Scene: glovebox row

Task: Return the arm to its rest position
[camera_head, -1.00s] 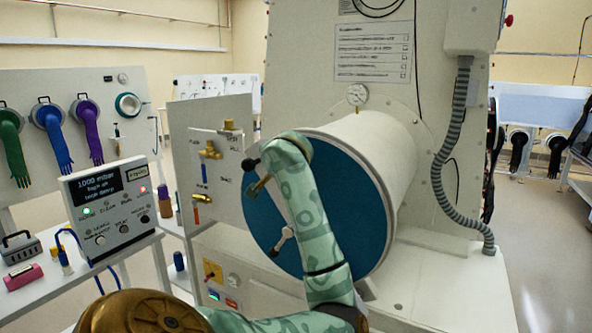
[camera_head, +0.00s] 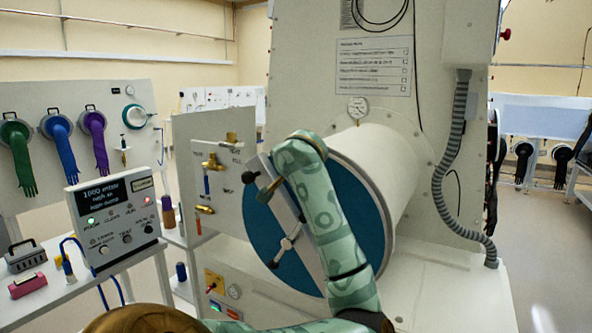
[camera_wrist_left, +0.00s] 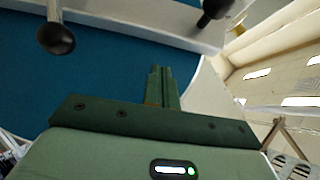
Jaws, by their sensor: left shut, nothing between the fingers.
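My left arm (camera_head: 335,240), patterned pale green, rises in the head view in front of the round blue door (camera_head: 262,225) of a white cylinder chamber. Its gripper is hidden behind the forearm there. In the left wrist view my left gripper (camera_wrist_left: 162,88) is shut and empty, its dark green fingers over the blue door surface. A pale bar (camera_head: 295,225) crosses the door, with a black knob (camera_head: 248,177) at its upper end and a handle (camera_head: 284,250) lower down. Whether the fingers touch the door cannot be told. My right gripper is not in view.
A valve panel (camera_head: 215,175) is left of the door. A ribbed grey hose (camera_head: 447,170) hangs at right. Colored gloves (camera_head: 57,150) hang at far left. Open floor (camera_head: 545,240) shows at right.

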